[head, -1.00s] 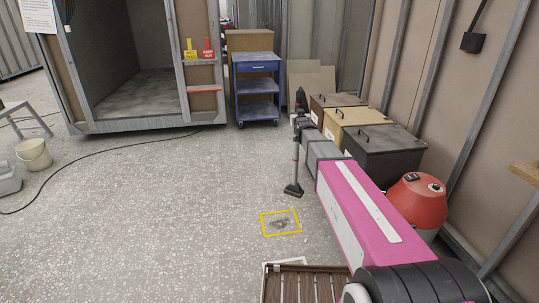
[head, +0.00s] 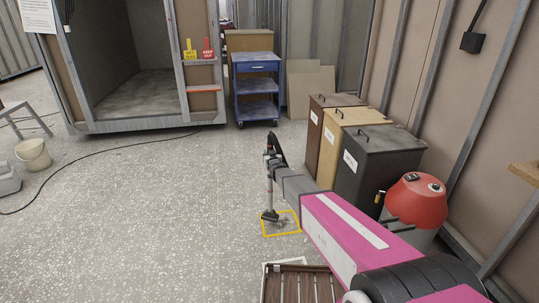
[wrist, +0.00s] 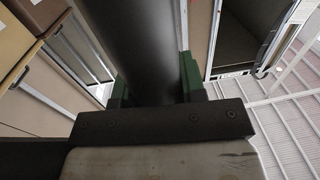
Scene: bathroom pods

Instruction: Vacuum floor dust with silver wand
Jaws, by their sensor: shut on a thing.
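The silver wand (head: 269,188) hangs close to upright from my gripper (head: 273,158) in the head view. Its dark floor nozzle (head: 269,215) is at the upper left part of the yellow-outlined floor square (head: 296,232). A dark dust patch (head: 284,223) shows inside the square, just right of the nozzle. Whether the nozzle touches the floor is hard to tell. In the wrist view, a thick dark tube (wrist: 147,45) passes between the green finger pads, and my gripper (wrist: 153,88) is shut on it.
A red-topped vacuum (head: 417,200) stands at the right by the wall. Three lidded bins, including a black one (head: 380,165), stand behind my arm. A slatted wooden piece (head: 298,285) lies in front. A blue cart (head: 256,88) stands at the back. The floor left is mostly clear.

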